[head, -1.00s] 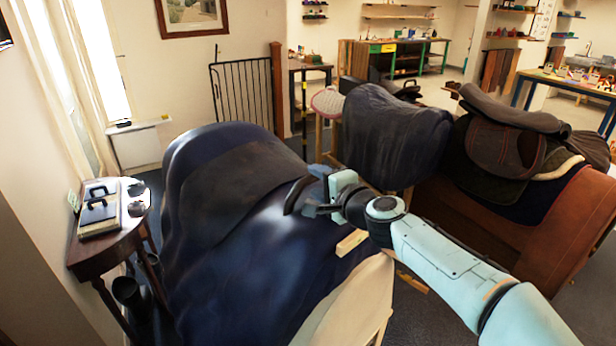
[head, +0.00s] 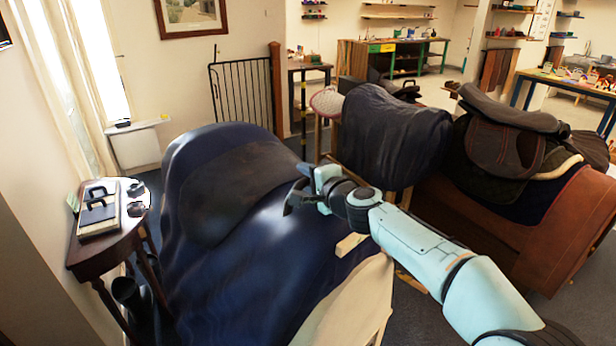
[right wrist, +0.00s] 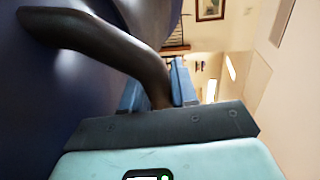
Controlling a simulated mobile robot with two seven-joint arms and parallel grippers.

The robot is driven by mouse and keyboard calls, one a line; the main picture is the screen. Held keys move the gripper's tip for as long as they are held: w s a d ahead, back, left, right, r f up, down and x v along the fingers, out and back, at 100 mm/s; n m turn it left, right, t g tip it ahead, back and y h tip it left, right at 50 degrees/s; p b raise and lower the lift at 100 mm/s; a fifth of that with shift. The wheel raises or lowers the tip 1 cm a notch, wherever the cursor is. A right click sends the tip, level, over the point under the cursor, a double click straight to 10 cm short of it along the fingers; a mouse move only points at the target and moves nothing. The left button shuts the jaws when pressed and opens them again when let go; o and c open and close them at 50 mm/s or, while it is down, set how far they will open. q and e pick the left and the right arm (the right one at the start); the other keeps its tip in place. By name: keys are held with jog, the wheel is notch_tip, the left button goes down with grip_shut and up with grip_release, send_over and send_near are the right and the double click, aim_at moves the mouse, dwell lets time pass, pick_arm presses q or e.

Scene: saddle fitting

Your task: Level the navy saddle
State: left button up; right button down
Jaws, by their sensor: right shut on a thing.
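The navy saddle (head: 270,260) is a large, glossy blue form with a darker, smoother patch (head: 225,200) on top, at the centre left of the head view. Its navy surface also fills the left of the right wrist view (right wrist: 50,100). My right gripper (head: 302,192) is at the saddle's right upper side. It is shut on a dark curved bar (right wrist: 110,45), which passes between its blue fingers (right wrist: 158,92). The bar lies close to the navy surface; where it joins the saddle is hidden. My left gripper is out of view.
A small dark wood table (head: 105,245) with a case stands at the left. A black covered saddle (head: 390,135) and a brown saddle on a leather body (head: 545,230) stand to the right. A pale wood part (head: 350,300) shows below the navy saddle.

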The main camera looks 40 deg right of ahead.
jog(key=shift+s+a+f+n+b, duration=0.15)
jog(key=shift+a+n+b, duration=0.2)
jog(key=shift+a, duration=0.55)
jog(key=shift+a+r, duration=0.2)
jog(key=shift+a, duration=0.05)
jog(key=c, duration=1)
grip_release()
jog(key=shift+d, duration=0.15)
jog(key=v, duration=1.3)
jog(key=shift+s+a+f+p, duration=0.1)
jog(key=shift+s+a+p, duration=0.1)
jog(key=shift+s+p, duration=0.1)
jog(key=shift+w, duration=0.1)
